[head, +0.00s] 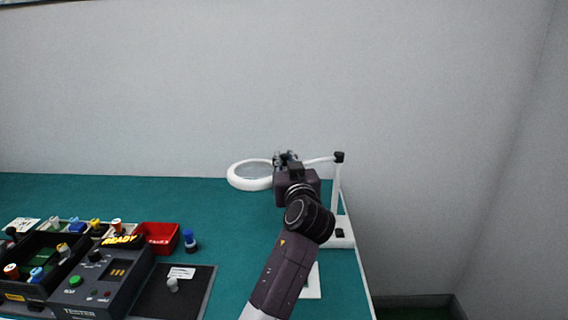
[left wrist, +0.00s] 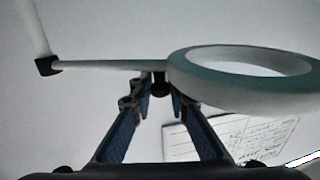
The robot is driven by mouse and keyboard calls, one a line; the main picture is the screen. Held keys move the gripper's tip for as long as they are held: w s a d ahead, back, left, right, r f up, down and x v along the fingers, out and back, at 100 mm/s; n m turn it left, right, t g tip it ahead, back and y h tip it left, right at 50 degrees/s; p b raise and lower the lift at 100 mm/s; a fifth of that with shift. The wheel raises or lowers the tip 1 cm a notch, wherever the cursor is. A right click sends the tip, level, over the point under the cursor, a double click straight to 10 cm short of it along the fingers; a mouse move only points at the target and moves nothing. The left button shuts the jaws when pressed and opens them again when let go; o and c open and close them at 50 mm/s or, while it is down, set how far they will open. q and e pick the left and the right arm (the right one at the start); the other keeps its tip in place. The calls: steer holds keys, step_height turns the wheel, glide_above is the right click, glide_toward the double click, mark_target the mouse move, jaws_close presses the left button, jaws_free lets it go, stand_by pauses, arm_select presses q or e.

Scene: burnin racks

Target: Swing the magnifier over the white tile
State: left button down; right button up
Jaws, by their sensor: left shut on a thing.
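The magnifier has a white ring head (head: 236,181) that hangs over the far part of the green bench. Its white arm runs right to an upright post (head: 337,187) on a white base. My left gripper (head: 286,157) is at the ring's right side, where the arm meets it. In the left wrist view the gripper (left wrist: 160,90) is shut on a dark piece between the ring (left wrist: 240,95) and the thin arm (left wrist: 110,66). The white tile (head: 313,284) lies near the bench's right edge, left of and nearer than the base, partly hidden by my left arm.
At the left stand a tester (head: 98,283), a black mat (head: 196,302), a red bin (head: 160,235) and a blue-capped part (head: 189,241). A sheet with writing (left wrist: 225,135) shows in the left wrist view. The middle of the bench is clear. A wall stands behind.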

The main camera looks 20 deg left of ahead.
mark_target(285, 155)
arm_select(q)
steer(key=c, duration=1.8)
jaws_free()
step_height(285, 155, up, 10)
